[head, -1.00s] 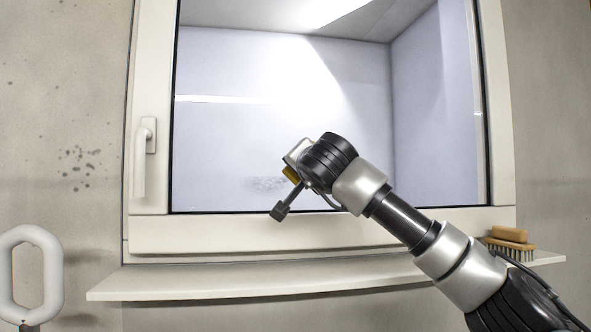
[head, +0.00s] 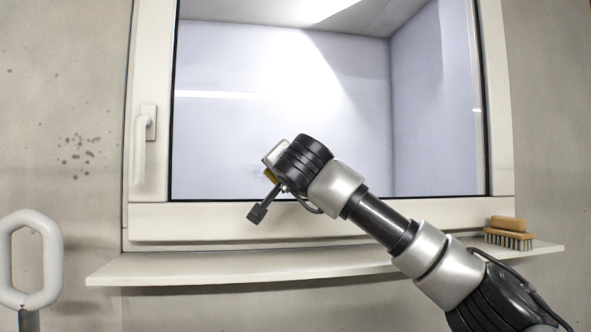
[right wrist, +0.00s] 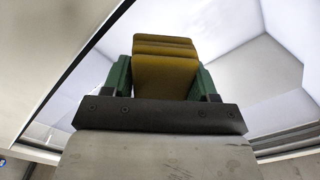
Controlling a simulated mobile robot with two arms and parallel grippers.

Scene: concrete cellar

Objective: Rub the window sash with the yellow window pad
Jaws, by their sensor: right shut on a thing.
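The window sash fills the middle of the head view, with a white frame (head: 320,222) around clear glass (head: 230,130). My right gripper (head: 274,162) is in front of the lower part of the glass, left of the middle. It is shut on the yellow window pad (right wrist: 166,76), which shows between its green fingers in the right wrist view. In the head view only a small yellow edge of the pad (head: 271,175) shows. A faint grey trace remains on the glass near the gripper, partly hidden. I cannot tell whether the pad touches the glass. My left gripper is not in view.
A white sill (head: 240,267) juts out below the window. A wooden brush (head: 509,233) lies at its right end. A white window handle (head: 141,160) sits on the left frame. A pale loop (head: 30,300) on a post stands at lower left.

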